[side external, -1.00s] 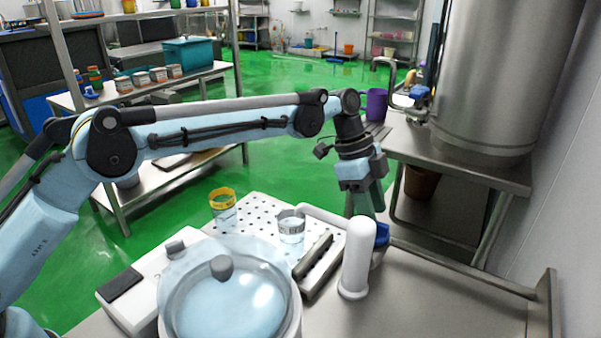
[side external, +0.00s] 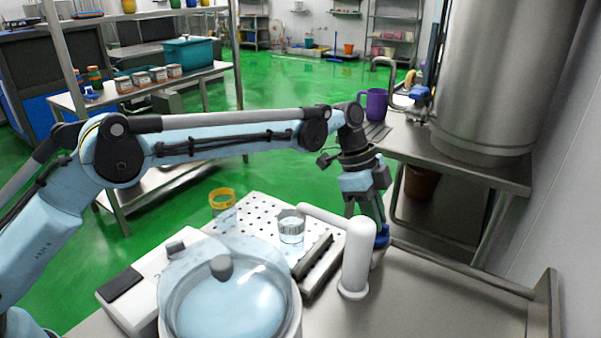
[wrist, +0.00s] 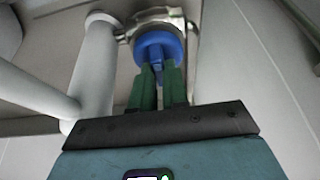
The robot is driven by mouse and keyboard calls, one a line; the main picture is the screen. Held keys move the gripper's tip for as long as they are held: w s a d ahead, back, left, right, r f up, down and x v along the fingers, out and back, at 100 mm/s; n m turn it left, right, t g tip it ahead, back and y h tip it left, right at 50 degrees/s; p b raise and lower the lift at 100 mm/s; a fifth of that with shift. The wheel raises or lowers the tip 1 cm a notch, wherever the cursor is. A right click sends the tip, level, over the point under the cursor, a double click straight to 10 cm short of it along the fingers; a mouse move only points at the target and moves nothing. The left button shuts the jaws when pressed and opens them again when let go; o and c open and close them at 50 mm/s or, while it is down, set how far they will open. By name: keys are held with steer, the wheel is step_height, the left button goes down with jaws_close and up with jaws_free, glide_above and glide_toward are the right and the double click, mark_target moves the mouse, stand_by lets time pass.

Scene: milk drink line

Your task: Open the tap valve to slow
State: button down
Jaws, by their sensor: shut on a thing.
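The tap valve has a round blue knob with a narrow raised grip (wrist: 158,68), seen in the upper middle of the wrist view. In the side external view the blue part (side external: 383,235) shows behind a white upright post, partly covered. My gripper (wrist: 158,78) has green fingers on both sides of the blue grip and is shut on it. In the side external view my gripper (side external: 378,218) points down at the blue part. The valve's setting marks cannot be read.
The white post (side external: 357,258) with its side pipe stands close to my gripper. A clear beaker (side external: 291,228) and a yellow-rimmed cup (side external: 222,200) are by the perforated plate (side external: 258,212). A lidded clear vessel (side external: 225,295) stands in front. Bare steel table lies at right.

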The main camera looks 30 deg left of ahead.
steer(key=n+t, duration=0.1)
steer(key=n, duration=0.3)
steer(key=shift+s+n+t+y, duration=0.15)
steer(key=shift+n+t+y, duration=0.15)
steer(key=shift+t, duration=0.1)
steer(key=c, duration=1.1)
jaws_free()
steer(key=shift+c, duration=0.2)
steer(key=shift+r, duration=0.1)
steer(key=v, duration=1.2)
steer(key=shift+a, duration=0.1)
